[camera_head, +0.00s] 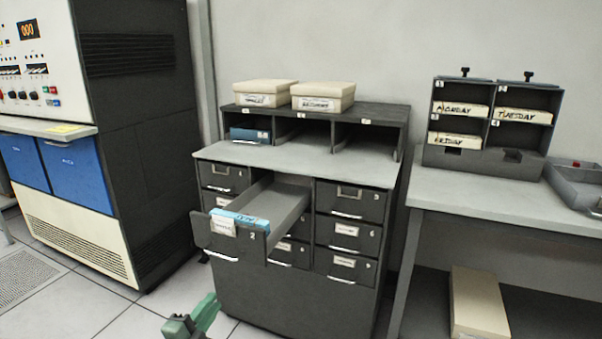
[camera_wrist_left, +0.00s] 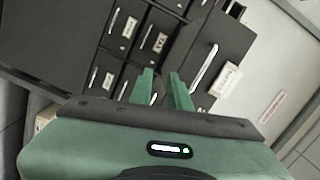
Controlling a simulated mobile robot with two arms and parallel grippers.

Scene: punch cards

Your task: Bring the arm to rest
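My left gripper (camera_head: 192,318) shows at the bottom of the head view, low in front of the dark cabinet (camera_head: 295,310). In the left wrist view its two green fingers (camera_wrist_left: 163,75) stand apart with nothing between them. One drawer (camera_head: 290,200) of the cabinet is pulled out, and a blue card deck (camera_head: 243,218) lies at its front end. The gripper is apart from this drawer in the head view. The drawer's front (camera_wrist_left: 205,55) also shows beyond the fingers in the left wrist view. My right gripper is not in view.
Two cream boxes (camera_head: 265,93) stand on the cabinet's top shelf. A blue box (camera_head: 250,135) sits in the left cubby. A desk (camera_head: 490,195) with a card rack (camera_head: 492,160) stands right, a computer cabinet (camera_head: 130,150) left. The floor (camera_head: 90,305) at front left is clear.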

